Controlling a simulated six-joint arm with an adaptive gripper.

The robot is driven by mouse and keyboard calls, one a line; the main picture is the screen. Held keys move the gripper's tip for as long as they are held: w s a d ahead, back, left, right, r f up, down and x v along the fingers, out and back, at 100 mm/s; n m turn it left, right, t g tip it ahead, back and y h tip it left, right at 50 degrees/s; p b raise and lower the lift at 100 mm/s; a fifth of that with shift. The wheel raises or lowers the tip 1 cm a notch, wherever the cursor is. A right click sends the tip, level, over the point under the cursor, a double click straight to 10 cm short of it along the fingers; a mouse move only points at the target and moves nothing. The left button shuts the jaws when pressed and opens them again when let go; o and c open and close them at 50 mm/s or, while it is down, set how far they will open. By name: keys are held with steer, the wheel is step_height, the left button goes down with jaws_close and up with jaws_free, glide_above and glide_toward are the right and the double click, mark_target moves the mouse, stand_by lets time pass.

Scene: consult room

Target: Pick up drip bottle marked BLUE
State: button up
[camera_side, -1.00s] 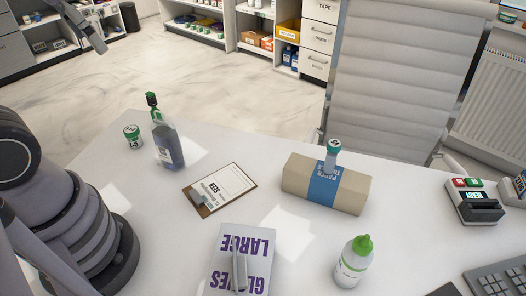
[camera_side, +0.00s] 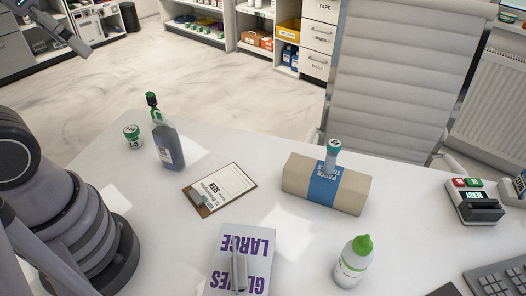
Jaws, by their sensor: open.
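My gripper (camera_side: 72,38) hangs at the top left, open and empty, high and well apart from everything on the white table (camera_side: 300,240). No label reading BLUE can be made out. A white squeeze bottle with a green nozzle cap (camera_side: 353,264) stands upright at the front right. A small bottle with a green-topped cap (camera_side: 332,157) stands at a paper towel box (camera_side: 300,180); I cannot tell whether it is on it or behind it. A dark-filled clear bottle with a green and black top (camera_side: 168,147) stands upright at the back left.
A small green-lidded jar (camera_side: 133,138) stands left of the dark bottle. A clipboard (camera_side: 222,190) lies mid-table. A glove box (camera_side: 243,265) is at the front. A card device (camera_side: 474,205) and keyboard (camera_side: 497,281) are at the right. A white chair (camera_side: 400,80) stands behind the table.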

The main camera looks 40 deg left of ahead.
steer(key=m+g+y, duration=0.7)
steer(key=g+y, duration=0.2)
steer(key=g, duration=0.1)
glide_above(167, 143)
steer(key=s+d, duration=0.2)
steer(key=d, duration=0.3)
step_height(167, 143, down, 15)
steer(key=w+f+m+t+y, duration=0.1)
steer(key=f+m+t+y, duration=0.1)
steer(key=f, duration=0.5)
steer(key=w+f+m+t+y, duration=0.1)
steer(key=f+m+t+y, duration=0.1)
steer(key=f+m+y, duration=0.2)
steer(key=w+f+m+t+y, duration=0.1)
steer(key=f+m+t+y, duration=0.1)
steer(key=f+m, duration=0.4)
step_height(167, 143, down, 4)
steer(key=shift+r+t+y, duration=0.2)
steer(key=shift+t+y, duration=0.1)
steer(key=shift+y, duration=0.1)
steer(key=shift+s+a, duration=0.1)
steer(key=shift+a, duration=0.25)
steer(key=a, duration=0.7)
steer(key=shift+w+r, duration=0.25)
steer(key=shift+r, duration=0.1)
steer(key=shift+c, duration=0.4)
